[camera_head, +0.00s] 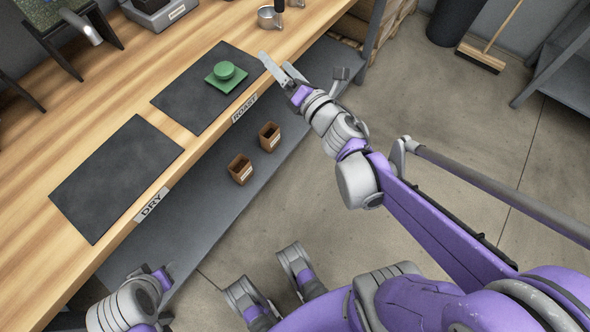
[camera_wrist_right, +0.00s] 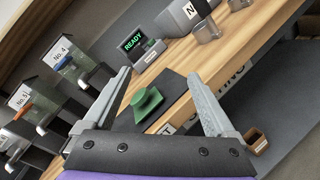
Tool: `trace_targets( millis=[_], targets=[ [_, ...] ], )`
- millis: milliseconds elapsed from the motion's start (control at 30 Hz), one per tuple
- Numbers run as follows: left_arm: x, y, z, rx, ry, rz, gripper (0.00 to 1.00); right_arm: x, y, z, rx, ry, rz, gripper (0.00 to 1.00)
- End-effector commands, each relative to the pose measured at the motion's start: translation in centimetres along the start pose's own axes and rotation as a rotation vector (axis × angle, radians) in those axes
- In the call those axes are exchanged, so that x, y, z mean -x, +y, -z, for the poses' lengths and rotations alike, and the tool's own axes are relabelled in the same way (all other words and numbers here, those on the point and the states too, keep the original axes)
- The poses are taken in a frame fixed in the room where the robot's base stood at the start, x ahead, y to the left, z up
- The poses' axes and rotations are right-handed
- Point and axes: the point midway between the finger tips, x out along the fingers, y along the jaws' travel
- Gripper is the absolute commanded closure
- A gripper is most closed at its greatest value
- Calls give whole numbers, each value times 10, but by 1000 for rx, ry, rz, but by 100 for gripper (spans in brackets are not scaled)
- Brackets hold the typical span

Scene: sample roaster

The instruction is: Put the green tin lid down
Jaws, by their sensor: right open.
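The green tin lid (camera_head: 224,73) lies on the dark mat (camera_head: 180,98) above the ROAST label on the wooden bench. It is a flat square piece with a round raised knob. It also shows in the right wrist view (camera_wrist_right: 148,102), seen between the fingers. My right gripper (camera_head: 302,68) is open and empty, to the right of the lid and apart from it, over the bench's front edge; its fingers spread wide in the right wrist view (camera_wrist_right: 160,78). My left gripper (camera_head: 163,280) is low at the bottom left, away from the bench top; its jaws are unclear.
A second dark mat (camera_head: 110,182) by the DRY label is bare. Two small brown boxes (camera_head: 240,169) stand on the lower shelf. A metal cup (camera_head: 268,18) stands at the bench's far end. A display reading READY (camera_wrist_right: 133,42) and numbered dispensers (camera_wrist_right: 67,60) stand behind.

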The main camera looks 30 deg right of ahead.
Motion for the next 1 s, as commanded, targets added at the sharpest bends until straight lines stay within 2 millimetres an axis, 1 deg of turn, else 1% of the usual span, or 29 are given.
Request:
trace_targets(
  millis=[33,67,100,167,200,267,300,367,400,500,600,700,1000],
  targets=[
    [0,0,0,0,0,0,50,7,-7,0,-222,-41,88,10],
    [0,0,0,0,0,0,50,12,-15,1,-368,-70,150,10],
    [0,0,0,0,0,0,50,21,-26,6,-564,-109,234,10],
    [0,0,0,0,0,0,50,38,-44,20,-853,-166,370,10],
    [0,0,0,0,0,0,50,52,-54,35,-1039,-204,465,10],
    [0,0,0,0,0,0,50,76,-66,62,-1297,-263,617,10],
    [0,0,0,0,0,0,50,94,-71,82,-1450,-303,719,10],
    [0,0,0,0,0,0,50,120,-74,110,-1640,-363,871,10],
    [0,0,0,0,0,0,50,136,-73,128,-1742,-401,965,10],
    [0,0,0,0,0,0,50,170,-68,160,-1913,-485,1163,10],
    [0,0,0,0,0,0,50,191,-62,178,-1993,-540,1281,10],
    [0,0,0,0,0,0,50,198,-60,183,-2019,-563,1325,10],
    [0,0,0,0,0,0,50,198,-61,183,-2019,-565,1324,10]
  ],
)
